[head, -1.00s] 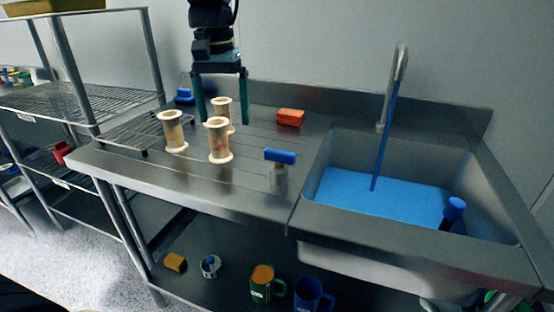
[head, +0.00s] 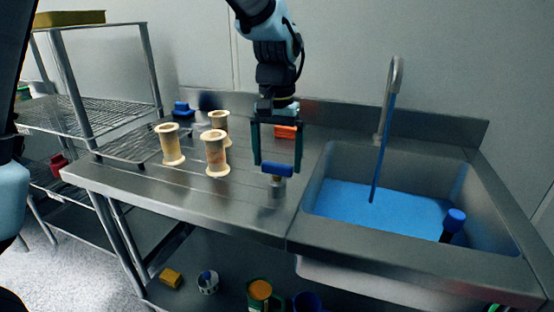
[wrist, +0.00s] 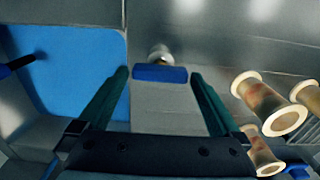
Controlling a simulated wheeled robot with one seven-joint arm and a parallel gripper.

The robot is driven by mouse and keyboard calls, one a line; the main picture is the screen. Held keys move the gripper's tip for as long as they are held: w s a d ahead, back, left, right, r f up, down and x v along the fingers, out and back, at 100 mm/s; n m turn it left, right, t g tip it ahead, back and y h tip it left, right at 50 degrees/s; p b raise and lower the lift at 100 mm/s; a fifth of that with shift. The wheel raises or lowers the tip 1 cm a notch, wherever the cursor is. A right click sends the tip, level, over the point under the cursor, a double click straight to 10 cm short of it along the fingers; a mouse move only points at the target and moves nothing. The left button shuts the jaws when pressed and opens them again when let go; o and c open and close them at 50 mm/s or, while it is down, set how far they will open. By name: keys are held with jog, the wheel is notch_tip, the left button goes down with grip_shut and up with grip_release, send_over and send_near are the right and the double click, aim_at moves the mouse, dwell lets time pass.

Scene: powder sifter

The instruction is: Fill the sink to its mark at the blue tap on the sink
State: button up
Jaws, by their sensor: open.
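The blue tap handle (head: 277,170) is a short bar on a metal stem, on the counter just left of the basin. My gripper (head: 277,167) is open around it from above, one finger at each end of the bar. In the wrist view the blue bar (wrist: 160,74) lies between the fingertips, with no clear contact. The steel sink (head: 405,250) holds blue water (head: 350,203). A blue stream (head: 377,150) runs from the tall spout (head: 390,85) into it. A dark post with a blue cap (head: 454,218) stands in the water at the right. I cannot make out a fill mark.
Several cream spools (head: 215,155) stand on the counter left of my gripper. An orange block (head: 287,132) lies behind it. A wire rack (head: 130,140) and shelving (head: 90,100) are farther left. A yellow block (head: 171,278) and mugs (head: 262,292) sit on the lower shelf.

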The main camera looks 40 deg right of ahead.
jog(key=shift+f, duration=0.6)
jog(key=c, duration=1.1)
